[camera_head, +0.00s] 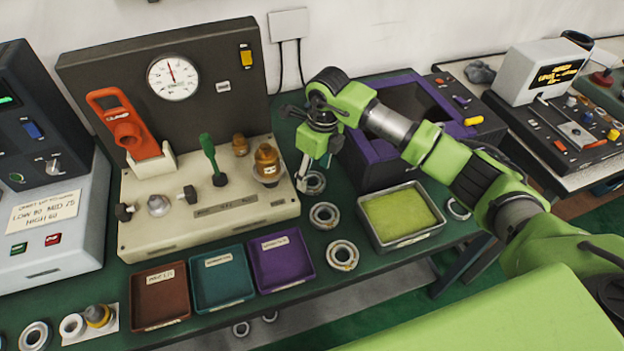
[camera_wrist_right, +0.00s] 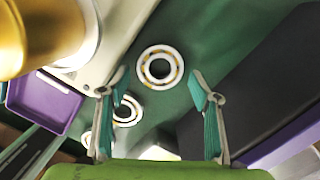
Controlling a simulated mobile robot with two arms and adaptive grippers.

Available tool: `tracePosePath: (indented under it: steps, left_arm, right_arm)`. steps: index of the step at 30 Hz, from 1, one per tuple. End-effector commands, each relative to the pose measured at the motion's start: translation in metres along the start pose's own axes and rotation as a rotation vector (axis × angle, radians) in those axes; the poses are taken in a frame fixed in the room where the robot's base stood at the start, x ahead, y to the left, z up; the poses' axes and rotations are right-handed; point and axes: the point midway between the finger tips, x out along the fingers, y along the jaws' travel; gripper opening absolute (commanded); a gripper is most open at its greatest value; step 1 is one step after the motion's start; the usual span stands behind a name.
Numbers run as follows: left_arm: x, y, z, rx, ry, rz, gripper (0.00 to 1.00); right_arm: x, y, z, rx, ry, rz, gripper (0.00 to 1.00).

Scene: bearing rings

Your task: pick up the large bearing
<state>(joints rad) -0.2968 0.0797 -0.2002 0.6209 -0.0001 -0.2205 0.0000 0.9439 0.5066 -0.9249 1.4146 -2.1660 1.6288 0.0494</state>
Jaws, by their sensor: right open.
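Three bearing rings lie in a rough line on the green table between the beige panel and the yellow-green tray. The farthest ring (camera_head: 316,190) is just under my right gripper (camera_head: 316,165), which partly covers it. The middle ring (camera_head: 325,225) and the nearest ring (camera_head: 342,266) lie in front of it. I cannot tell for certain which is the large bearing. In the right wrist view my right gripper (camera_wrist_right: 159,76) is open and empty. One ring (camera_wrist_right: 160,84) shows between its fingertips, with a second ring (camera_wrist_right: 136,116) beside the left finger. My left gripper is not in view.
The beige test panel (camera_head: 150,240) with knobs stands close left of the gripper. A purple-rimmed box (camera_head: 372,178) stands close right. The tray (camera_head: 400,243) and another ring (camera_head: 450,208) lie right. Brown, teal and purple bins (camera_head: 281,260) line the front.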

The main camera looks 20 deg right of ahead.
Motion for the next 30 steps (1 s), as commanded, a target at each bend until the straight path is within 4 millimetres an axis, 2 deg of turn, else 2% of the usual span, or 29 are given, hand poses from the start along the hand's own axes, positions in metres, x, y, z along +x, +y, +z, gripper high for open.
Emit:
tracePosePath:
  steps: [1, 6, 13, 14, 18, 30]
  left_arm:
    - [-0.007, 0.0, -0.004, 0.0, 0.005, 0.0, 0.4]
    - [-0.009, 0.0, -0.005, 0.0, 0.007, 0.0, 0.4]
    - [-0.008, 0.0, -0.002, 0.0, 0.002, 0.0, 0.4]
    - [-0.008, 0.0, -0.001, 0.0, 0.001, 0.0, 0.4]
    - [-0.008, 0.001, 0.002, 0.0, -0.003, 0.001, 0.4]
    - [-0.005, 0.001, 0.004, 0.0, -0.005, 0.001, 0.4]
  right_arm:
    - [0.005, 0.001, -0.001, 0.002, 0.004, 0.003, 0.57]
    - [0.025, 0.0, 0.0, 0.001, 0.001, 0.001, 0.57]
    - [0.028, 0.0, 0.0, 0.001, -0.001, 0.0, 0.57]
    - [0.027, 0.0, 0.0, 0.001, -0.001, 0.0, 0.55]
    - [0.027, 0.0, 0.0, 0.001, -0.001, 0.0, 0.18]
    - [0.023, -0.001, 0.002, 0.0, -0.004, -0.002, 0.17]
